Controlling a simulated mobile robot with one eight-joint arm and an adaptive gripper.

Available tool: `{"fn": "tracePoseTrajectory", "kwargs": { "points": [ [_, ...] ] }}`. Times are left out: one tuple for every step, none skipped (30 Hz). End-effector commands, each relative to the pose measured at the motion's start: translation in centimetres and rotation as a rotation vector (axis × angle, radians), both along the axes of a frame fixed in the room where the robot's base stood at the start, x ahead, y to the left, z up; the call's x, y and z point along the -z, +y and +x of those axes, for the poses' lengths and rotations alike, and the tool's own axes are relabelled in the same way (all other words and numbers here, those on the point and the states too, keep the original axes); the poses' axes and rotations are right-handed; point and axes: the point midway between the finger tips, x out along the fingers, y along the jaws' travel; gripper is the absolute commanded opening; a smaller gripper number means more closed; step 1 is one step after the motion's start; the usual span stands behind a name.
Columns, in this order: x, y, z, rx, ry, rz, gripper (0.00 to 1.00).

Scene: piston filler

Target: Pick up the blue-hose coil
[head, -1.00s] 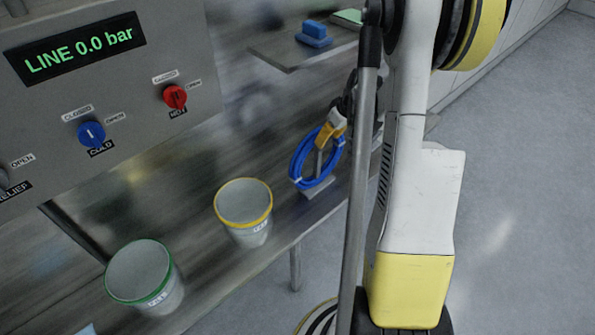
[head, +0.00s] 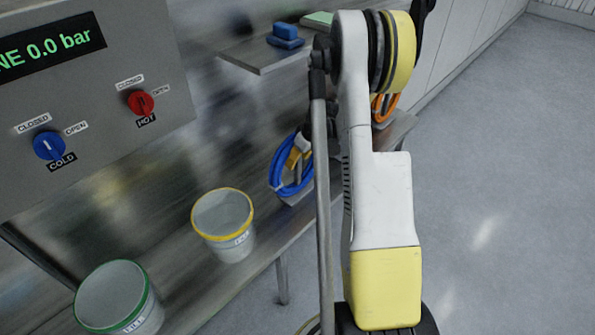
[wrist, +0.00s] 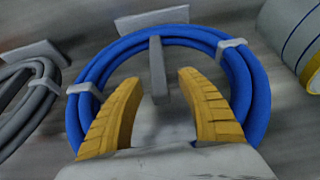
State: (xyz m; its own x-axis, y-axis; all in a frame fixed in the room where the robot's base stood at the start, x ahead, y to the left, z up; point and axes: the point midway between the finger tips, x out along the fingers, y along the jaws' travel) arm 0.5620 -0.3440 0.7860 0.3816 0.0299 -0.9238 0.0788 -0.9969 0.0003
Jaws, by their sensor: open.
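The blue-hose coil (wrist: 258,95) hangs around a grey peg in the wrist view, with pale ties on its left and right sides. In the head view the coil (head: 277,172) shows left of my arm, partly hidden by it. My gripper (wrist: 155,80) is open, its two yellow fingers pointing at the upper part of the coil, one on each side of the grey peg (wrist: 158,68). The fingers appear inside the ring's outline; I cannot tell whether they touch the hose. In the head view my gripper (head: 297,155) is at the coil, mostly hidden by my arm.
A grey coil (wrist: 30,90) hangs to the left in the wrist view. An orange coil (head: 388,106) shows behind my arm. A yellow-rimmed bucket (head: 224,228) and a green-rimmed bucket (head: 118,300) stand on the bench. A shelf (head: 258,58) with blue items juts out above.

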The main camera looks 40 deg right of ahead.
Motion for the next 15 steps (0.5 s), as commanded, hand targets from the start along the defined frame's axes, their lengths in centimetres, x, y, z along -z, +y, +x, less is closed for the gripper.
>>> {"fn": "tracePoseTrajectory", "kwargs": {
  "points": [
    [-0.09, 0.0, -0.02, 0.0, 0.0, 0.0, 0.45],
    [-0.1, 0.0, -0.02, 0.0, 0.0, 0.0, 0.45],
    [-0.11, 0.0, -0.02, 0.0, 0.0, 0.0, 0.41],
    [-0.11, 0.0, -0.02, 0.0, 0.0, 0.0, 0.32],
    [-0.11, 0.0, -0.04, 0.0, 0.0, 0.0, 0.22],
    [-0.11, -0.01, -0.04, 0.0, 0.0, 0.0, 0.1],
    [-0.11, 0.0, -0.04, 0.0, 0.0, 0.0, 0.01],
    [-0.11, 0.0, -0.04, 0.0, 0.0, 0.0, 0.0],
    [-0.11, 0.0, -0.04, 0.0, 0.0, 0.0, 0.0],
    [-0.11, 0.0, -0.04, 0.0, 0.0, 0.0, 0.0],
    [-0.11, 0.0, -0.03, 0.0, 0.0, 0.0, 0.0],
    [-0.1, 0.0, -0.04, 0.0, 0.0, 0.0, 0.0],
    [-0.1, 0.0, -0.04, 0.0, 0.0, 0.0, 0.0],
    [-0.1, 0.0, -0.04, 0.0, 0.0, 0.0, 0.0],
    [-0.15, 0.01, -0.03, 0.001, 0.0, 0.0, 0.0]
  ]
}}
